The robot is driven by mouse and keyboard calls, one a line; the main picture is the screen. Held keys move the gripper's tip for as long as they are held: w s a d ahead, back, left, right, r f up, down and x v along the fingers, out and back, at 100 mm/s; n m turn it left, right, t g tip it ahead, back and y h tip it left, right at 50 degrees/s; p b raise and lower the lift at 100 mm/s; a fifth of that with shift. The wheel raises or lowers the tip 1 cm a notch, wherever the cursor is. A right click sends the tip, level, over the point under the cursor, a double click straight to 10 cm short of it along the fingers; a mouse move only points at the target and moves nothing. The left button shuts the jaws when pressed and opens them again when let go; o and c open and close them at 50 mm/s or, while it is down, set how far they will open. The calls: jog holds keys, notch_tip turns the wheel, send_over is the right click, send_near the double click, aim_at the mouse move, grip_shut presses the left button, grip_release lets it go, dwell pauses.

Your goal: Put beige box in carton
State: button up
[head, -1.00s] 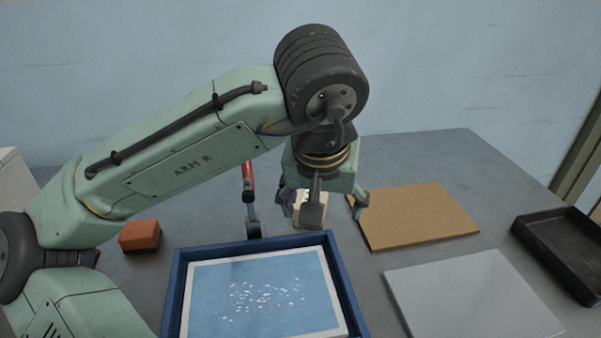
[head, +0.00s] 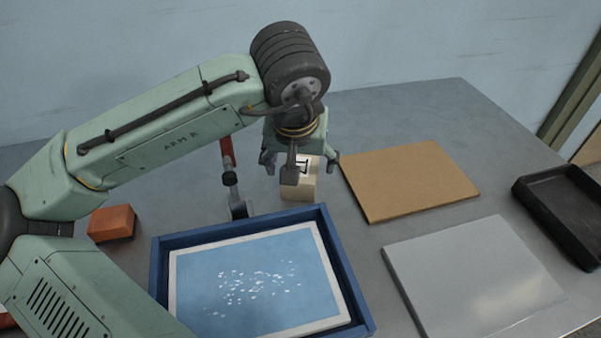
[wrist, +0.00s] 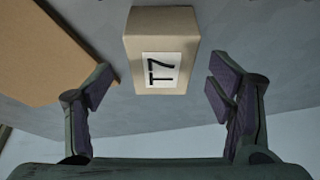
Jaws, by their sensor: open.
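The beige box (head: 308,187) stands on the grey table just behind the blue-framed tray in the head view, partly hidden by my gripper. It bears a white label with dark marks, which shows clearly in the wrist view (wrist: 160,45). My gripper (head: 301,162) is open and empty at the box. In the wrist view its two fingers (wrist: 160,86) are spread on either side of the box's near end, with a gap on each side. I cannot make out an open carton in either view.
The blue-framed tray (head: 160,275) with a speckled blue picture lies in front. A brown board (head: 410,180), a grey panel (head: 470,275) and a black tray (head: 540,210) lie to the right. An orange block (head: 111,223) and a red-handled tool (head: 228,165) are left of the box.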

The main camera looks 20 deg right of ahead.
jog(key=x, duration=0.3)
jog(key=shift+a+f, duration=0.1)
jog(key=shift+w, duration=0.1)
jog(key=c, duration=1.5)
